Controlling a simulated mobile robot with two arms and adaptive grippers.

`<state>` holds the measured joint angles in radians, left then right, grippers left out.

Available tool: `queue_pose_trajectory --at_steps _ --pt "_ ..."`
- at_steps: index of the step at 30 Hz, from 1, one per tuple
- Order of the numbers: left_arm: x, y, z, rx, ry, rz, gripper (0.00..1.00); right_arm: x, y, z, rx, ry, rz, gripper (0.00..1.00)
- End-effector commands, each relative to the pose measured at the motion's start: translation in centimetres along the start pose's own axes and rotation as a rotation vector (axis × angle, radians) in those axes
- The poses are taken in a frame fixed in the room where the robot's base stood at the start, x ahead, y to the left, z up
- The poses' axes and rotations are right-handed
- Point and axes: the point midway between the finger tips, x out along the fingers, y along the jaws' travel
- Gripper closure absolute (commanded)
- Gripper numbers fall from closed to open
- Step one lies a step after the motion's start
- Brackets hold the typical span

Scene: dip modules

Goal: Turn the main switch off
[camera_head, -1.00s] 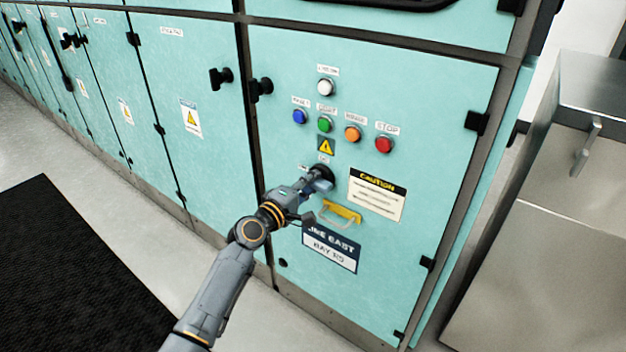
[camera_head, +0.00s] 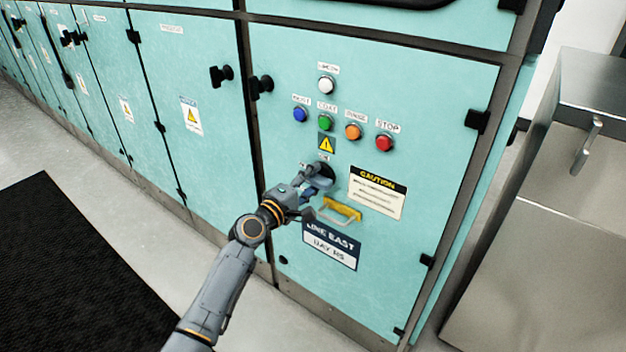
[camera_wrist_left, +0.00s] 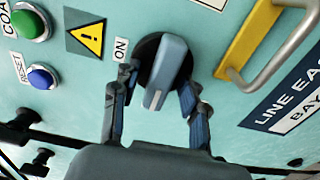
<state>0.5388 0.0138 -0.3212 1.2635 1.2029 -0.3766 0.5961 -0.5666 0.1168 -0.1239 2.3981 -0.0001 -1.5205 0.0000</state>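The main switch (camera_wrist_left: 168,68) is a grey-blue knob on a round black base on the teal cabinet door. An "ON" label (camera_wrist_left: 120,50) lies beside the base. My left gripper (camera_wrist_left: 158,88) is open, with one finger on each side of the knob. A gap shows between the left finger and the knob; the right finger is close to it, and contact cannot be told. In the head view my left gripper (camera_head: 318,180) is at the switch and covers much of it. My right gripper is not in view.
Above the switch are a warning sign (camera_head: 327,145) and several buttons, including a red STOP button (camera_head: 384,143). A yellow-backed handle (camera_head: 341,210) sticks out just below the switch, near the gripper. A steel cabinet (camera_head: 545,220) stands at the right.

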Motion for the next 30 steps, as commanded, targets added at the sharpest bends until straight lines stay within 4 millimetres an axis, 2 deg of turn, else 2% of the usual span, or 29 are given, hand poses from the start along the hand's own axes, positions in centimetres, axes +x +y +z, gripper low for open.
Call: queue_pose_trajectory --at_steps 7,11,24,30 --pt "-0.2 0.0 0.0 0.002 0.0 0.0 0.57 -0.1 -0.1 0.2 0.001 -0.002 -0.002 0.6" --pt "-1.3 0.0 0.0 0.003 0.0 0.001 0.57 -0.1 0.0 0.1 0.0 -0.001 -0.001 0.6" --pt "-9.3 -0.1 0.0 0.002 0.001 -0.002 0.57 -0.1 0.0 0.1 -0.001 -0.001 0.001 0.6" --pt "-11.6 -0.1 0.0 0.001 0.0 -0.001 0.57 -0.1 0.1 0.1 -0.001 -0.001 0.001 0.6"
